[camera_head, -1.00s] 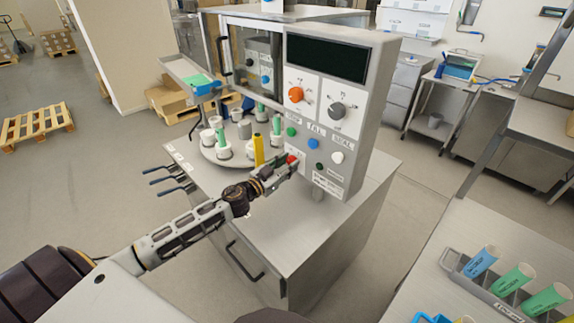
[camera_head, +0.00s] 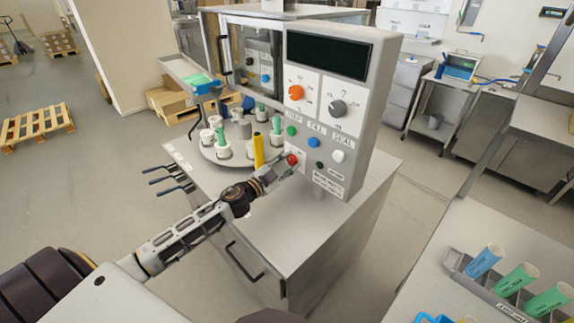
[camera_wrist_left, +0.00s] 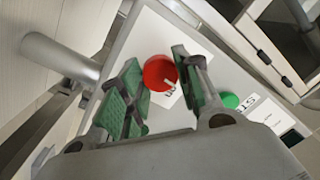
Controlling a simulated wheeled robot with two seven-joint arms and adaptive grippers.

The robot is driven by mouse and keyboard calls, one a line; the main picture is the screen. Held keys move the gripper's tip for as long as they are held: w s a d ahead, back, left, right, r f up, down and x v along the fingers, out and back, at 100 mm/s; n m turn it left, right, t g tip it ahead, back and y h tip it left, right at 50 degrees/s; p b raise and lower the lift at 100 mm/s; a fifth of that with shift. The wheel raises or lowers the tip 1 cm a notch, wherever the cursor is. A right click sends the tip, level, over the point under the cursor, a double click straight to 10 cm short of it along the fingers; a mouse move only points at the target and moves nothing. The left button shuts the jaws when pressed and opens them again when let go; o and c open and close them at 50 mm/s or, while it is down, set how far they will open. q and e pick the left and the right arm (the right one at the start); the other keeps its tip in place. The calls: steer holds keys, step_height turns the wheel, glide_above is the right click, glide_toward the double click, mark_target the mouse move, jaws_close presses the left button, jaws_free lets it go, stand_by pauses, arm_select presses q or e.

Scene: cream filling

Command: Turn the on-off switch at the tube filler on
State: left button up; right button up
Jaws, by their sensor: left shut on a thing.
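The tube filler (camera_head: 382,55) stands on a metal cabinet, its front panel facing me. Its on-off switch is a round red knob (camera_head: 292,159) low on the panel. The knob (camera_wrist_left: 160,72) shows large in the left wrist view, its white mark near a printed "on". My left gripper (camera_head: 283,167) is at the panel. In the wrist view its two green-padded fingers (camera_wrist_left: 161,78) stand on either side of the knob and are shut on it. The filler's display (camera_head: 328,57) is black. My right gripper is not in view.
Orange (camera_head: 296,93) and grey (camera_head: 338,108) dials and several coloured buttons sit above and right of the knob. A yellow post (camera_head: 258,150) and a turntable (camera_head: 208,153) with cups and tubes stand beside my left gripper. A tube rack (camera_head: 462,272) is at lower right.

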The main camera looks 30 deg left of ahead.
arm_select(q)
steer(key=shift+m+b, duration=0.55)
steer(key=shift+m, duration=2.45)
steer(key=o, duration=1.1)
steer(key=shift+c, duration=0.2)
steer(key=shift+s+a+f, duration=0.1)
steer(key=shift+s, duration=0.1)
steer(key=v, duration=1.1)
steer(key=shift+s+a+f, duration=0.2)
